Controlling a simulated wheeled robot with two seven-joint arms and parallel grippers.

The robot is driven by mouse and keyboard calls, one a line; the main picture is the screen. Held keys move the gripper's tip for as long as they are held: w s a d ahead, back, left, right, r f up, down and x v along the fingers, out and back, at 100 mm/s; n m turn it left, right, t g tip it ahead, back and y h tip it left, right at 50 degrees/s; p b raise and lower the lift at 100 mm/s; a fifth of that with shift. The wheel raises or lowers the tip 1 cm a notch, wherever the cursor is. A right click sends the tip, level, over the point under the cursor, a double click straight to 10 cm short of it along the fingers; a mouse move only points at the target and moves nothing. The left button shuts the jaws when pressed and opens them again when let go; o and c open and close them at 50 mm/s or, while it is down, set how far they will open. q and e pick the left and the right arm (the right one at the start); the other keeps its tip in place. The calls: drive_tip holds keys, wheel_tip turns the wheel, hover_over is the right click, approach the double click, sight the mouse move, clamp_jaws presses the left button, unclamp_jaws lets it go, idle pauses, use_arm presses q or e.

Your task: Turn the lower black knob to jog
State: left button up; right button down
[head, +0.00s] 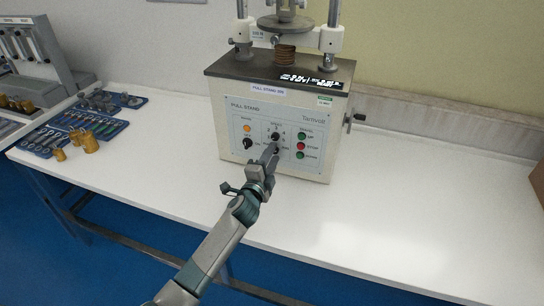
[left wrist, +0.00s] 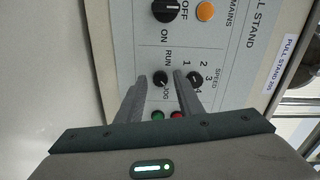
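The lower black knob (left wrist: 160,78) sits between the words RUN and JOG on the front panel of the pull stand (head: 236,125). In the left wrist view the panel appears turned sideways. My left gripper (head: 271,151) is at the panel; in the left wrist view its two fingers (left wrist: 160,88) are apart, one on each side of the lower knob. I cannot tell whether they touch it. In the head view the gripper mostly hides this knob. The knob's exact pointer direction is too small to read surely. My right gripper is in neither view.
The black speed knob (left wrist: 195,79) is close beside one finger. A black on/off knob (head: 248,143), an orange lamp (head: 247,128) and green and red buttons (head: 300,146) share the panel. A crank (head: 355,120) sticks out at right. The white table (head: 400,200) is clear in front.

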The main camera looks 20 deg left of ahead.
use_arm(q)
drive_tip(key=shift+s, duration=0.15)
